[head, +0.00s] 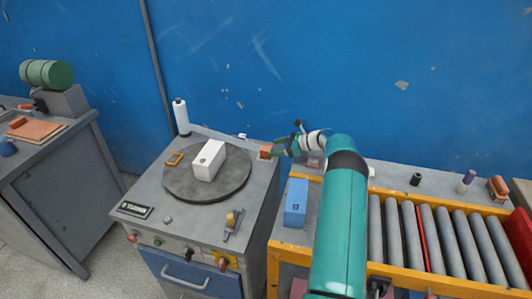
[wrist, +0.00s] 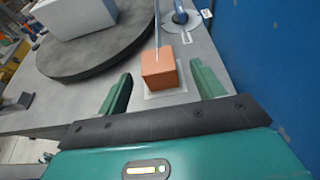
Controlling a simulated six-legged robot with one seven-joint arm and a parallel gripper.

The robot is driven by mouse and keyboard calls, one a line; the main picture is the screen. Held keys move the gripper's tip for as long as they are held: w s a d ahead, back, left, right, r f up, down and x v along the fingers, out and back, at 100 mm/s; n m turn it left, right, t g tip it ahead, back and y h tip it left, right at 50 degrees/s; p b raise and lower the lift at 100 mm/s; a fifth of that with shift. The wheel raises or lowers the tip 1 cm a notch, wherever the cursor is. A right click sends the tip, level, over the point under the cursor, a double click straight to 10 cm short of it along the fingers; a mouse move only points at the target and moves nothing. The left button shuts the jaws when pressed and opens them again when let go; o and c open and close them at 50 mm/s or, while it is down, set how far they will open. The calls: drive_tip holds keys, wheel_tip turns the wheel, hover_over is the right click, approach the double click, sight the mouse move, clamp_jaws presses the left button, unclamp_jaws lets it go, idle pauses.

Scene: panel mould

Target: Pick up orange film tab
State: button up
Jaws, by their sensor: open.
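The orange film tab (wrist: 158,70) is a small orange block at the end of a thin clear film strip, on a pale square patch at the grey machine's edge. In the head view the tab (head: 265,152) sits at the machine top's right edge. My gripper (wrist: 163,88) is open, with one green finger on each side of the tab in the wrist picture. The fingers look apart from it, with gaps on both sides. In the head view my gripper (head: 278,150) is just right of the tab, its fingers small and partly unclear.
A white box (head: 208,160) stands on a dark round turntable (head: 180,187) left of the tab. A white film roll (head: 181,117) stands upright behind it. A blue wall (wrist: 278,65) is close on the right in the wrist view. A roller conveyor (head: 440,240) lies right.

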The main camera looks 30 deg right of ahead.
sight(266, 148)
drive_tip(key=x, duration=0.5)
drive_tip(key=shift+a+f, duration=0.15)
drive_tip(key=shift+f, duration=0.1)
drive_tip(key=c, duration=1.1)
drive_tip(key=shift+r, duration=0.15)
drive_tip(key=shift+r, duration=0.45)
wheel_tip(266, 148, up, 2)
drive_tip(key=shift+r, duration=0.2)
drive_tip(key=s+a+r, duration=0.2)
drive_tip(key=s+r, duration=0.1)
drive_tip(key=s, duration=0.1)
drive_tip(key=s+a+r, duration=0.2)
drive_tip(key=s+r, duration=0.1)
drive_tip(key=s, duration=0.1)
drive_tip(key=s+a+r, duration=0.2)
drive_tip(key=s+r, duration=0.1)
drive_tip(key=s, duration=0.1)
drive_tip(key=shift+s+a+r, duration=0.1)
drive_tip(key=shift+a+r, duration=0.15)
drive_tip(key=shift+a, duration=0.15)
